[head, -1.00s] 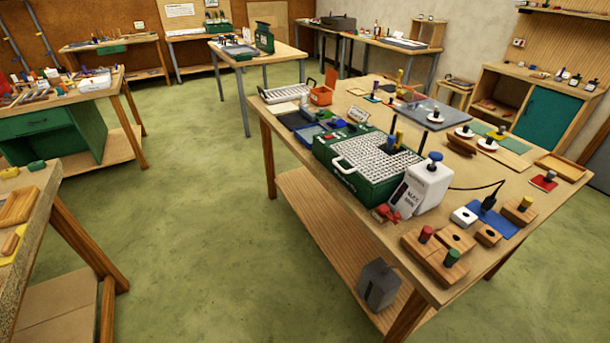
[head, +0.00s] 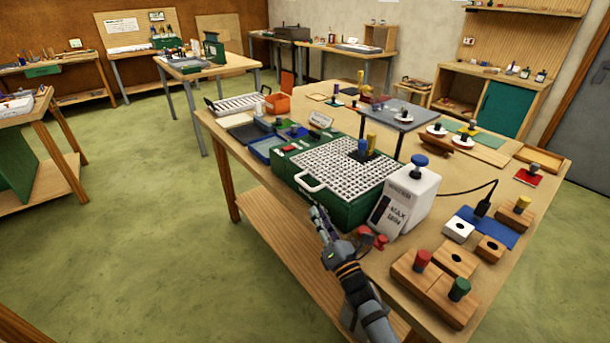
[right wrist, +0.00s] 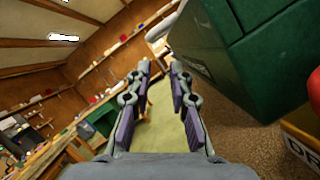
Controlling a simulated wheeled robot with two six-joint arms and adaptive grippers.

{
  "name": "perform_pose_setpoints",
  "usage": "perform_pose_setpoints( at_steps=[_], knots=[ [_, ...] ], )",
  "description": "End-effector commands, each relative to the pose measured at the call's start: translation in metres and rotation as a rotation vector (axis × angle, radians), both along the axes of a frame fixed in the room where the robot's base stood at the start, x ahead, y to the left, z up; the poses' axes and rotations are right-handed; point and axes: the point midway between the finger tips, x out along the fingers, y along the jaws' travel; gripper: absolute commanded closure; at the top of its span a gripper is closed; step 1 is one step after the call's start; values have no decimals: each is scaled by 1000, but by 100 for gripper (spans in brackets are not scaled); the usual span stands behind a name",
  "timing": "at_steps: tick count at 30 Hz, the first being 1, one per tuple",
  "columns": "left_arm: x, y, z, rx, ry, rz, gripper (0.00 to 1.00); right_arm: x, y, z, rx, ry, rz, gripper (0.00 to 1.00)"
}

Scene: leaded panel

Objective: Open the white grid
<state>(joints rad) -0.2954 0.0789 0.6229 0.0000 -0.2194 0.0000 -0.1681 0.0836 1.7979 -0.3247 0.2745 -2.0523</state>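The white grid (head: 345,165) is a lid-like lattice lying flat on top of a green box (head: 350,212) on the wooden table. A white handle (head: 310,183) sticks out at its front left edge. My right gripper (head: 317,212) is in front of the box's near side, just below and right of the handle, apart from it. In the right wrist view the right gripper (right wrist: 160,68) has its fingers apart with nothing between them. The green box (right wrist: 265,60) fills the upper right there, and part of the white handle (right wrist: 163,27) shows beside it. My left gripper is not in view.
A white canister (head: 409,195) with a blue knob stands at the box's right. Red pieces (head: 372,238) lie on the table near my right gripper. Wooden blocks (head: 440,283) are at the front right.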

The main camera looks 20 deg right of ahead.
Motion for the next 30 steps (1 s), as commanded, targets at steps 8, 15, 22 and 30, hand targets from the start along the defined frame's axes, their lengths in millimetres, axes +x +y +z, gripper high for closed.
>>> perform_pose_setpoints(
  at_steps=[8, 15, 22, 30],
  knots=[
    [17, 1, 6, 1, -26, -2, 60, 6, 1, 10, -17, -16, -3, 79],
    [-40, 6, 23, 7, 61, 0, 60, 52, 8, 27, -14, -15, -2, 79],
    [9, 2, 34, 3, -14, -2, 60, 89, 12, 35, -14, -12, -3, 79],
    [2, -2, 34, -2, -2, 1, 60, 99, 14, 36, -14, -12, -3, 79]
  ],
)
